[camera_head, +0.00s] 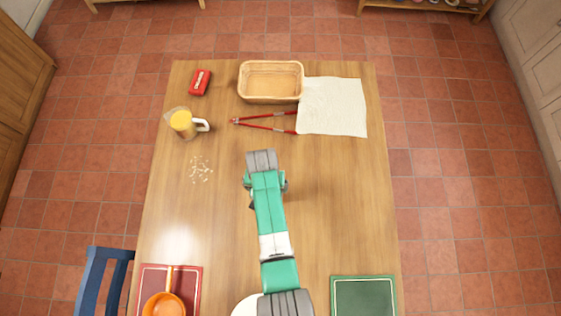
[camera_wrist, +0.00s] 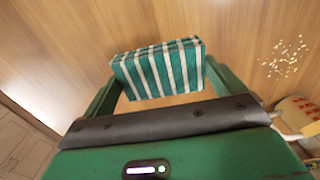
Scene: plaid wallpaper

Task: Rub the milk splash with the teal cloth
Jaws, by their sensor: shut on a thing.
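The teal cloth (camera_wrist: 160,68), striped teal and white and folded into a thick pad, is between the fingers of my gripper (camera_wrist: 158,82) in the wrist view. My gripper is shut on it. The milk splash (camera_head: 200,169) is a patch of pale specks on the left half of the table; it also shows at the upper right of the wrist view (camera_wrist: 284,57). My gripper is to the right of the splash in the head view, apart from it. There my arm hides the cloth and most of my gripper.
Red-handled tongs (camera_head: 266,128), a basket (camera_head: 270,99), a white towel (camera_head: 345,107) and a red box (camera_head: 199,82) lie farther back. An orange pan (camera_head: 163,307) is at front left. Table between splash and arm is clear.

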